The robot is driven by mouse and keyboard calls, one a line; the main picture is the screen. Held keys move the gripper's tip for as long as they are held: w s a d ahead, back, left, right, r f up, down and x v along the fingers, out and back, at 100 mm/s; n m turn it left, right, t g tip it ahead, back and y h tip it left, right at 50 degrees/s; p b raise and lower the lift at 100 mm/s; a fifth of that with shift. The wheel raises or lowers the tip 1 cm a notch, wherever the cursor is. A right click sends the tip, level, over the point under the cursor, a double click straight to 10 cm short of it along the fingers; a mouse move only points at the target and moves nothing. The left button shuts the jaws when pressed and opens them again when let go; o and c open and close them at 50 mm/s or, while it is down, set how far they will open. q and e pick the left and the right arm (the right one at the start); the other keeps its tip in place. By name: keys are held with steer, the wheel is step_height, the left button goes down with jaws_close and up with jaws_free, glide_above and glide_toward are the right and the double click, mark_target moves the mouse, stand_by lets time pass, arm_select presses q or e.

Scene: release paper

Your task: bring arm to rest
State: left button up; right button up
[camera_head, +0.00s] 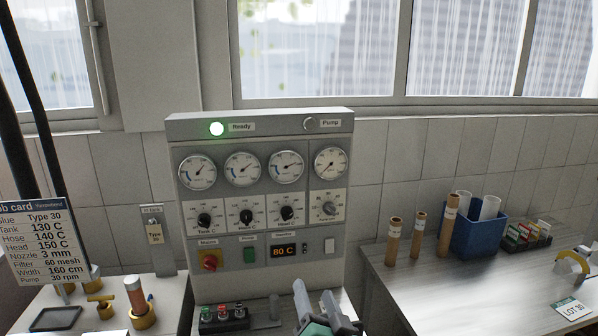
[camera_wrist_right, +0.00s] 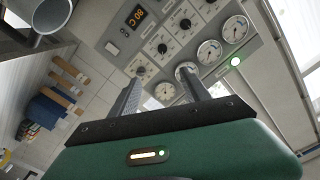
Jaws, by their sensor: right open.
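My right gripper (camera_head: 316,300) shows at the bottom middle of the head view, in front of the lower part of the grey control panel (camera_head: 185,235). Its two fingers point up toward the panel and stand apart with nothing between them. In the right wrist view the open fingers (camera_wrist_right: 161,92) reach toward the same panel (camera_wrist_right: 178,62), which appears tilted. I cannot tell the exact gap to the panel, but no contact shows. My left gripper is not in view.
The panel has a lit green Ready lamp (camera_head: 217,129), an unlit Pump lamp (camera_head: 309,124), dials, knobs and an 80 C display (camera_head: 284,251). A job card (camera_head: 35,240) stands left. Right, a bench (camera_head: 420,290) holds cardboard tubes (camera_head: 419,235) and a blue bin (camera_head: 480,235).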

steer(key=s+d+f+n+g, duration=0.2)
steer(key=d+f+g, duration=0.2)
steer(key=f, duration=0.6)
steer(key=s+d+f+n+g+h, duration=0.1)
steer(key=s+d+f+g, duration=0.4)
steer(key=s+f, duration=0.3)
steer(key=s+d+f+n+g+h, duration=0.1)
steer(key=s+d+f+g, duration=0.4)
steer(key=s, duration=0.7)
step_height(320, 180, down, 3)
steer(key=shift+d+r+g+h, duration=0.1)
steer(key=shift+d+g+h, duration=0.3)
steer(key=shift+d+h, duration=0.55)
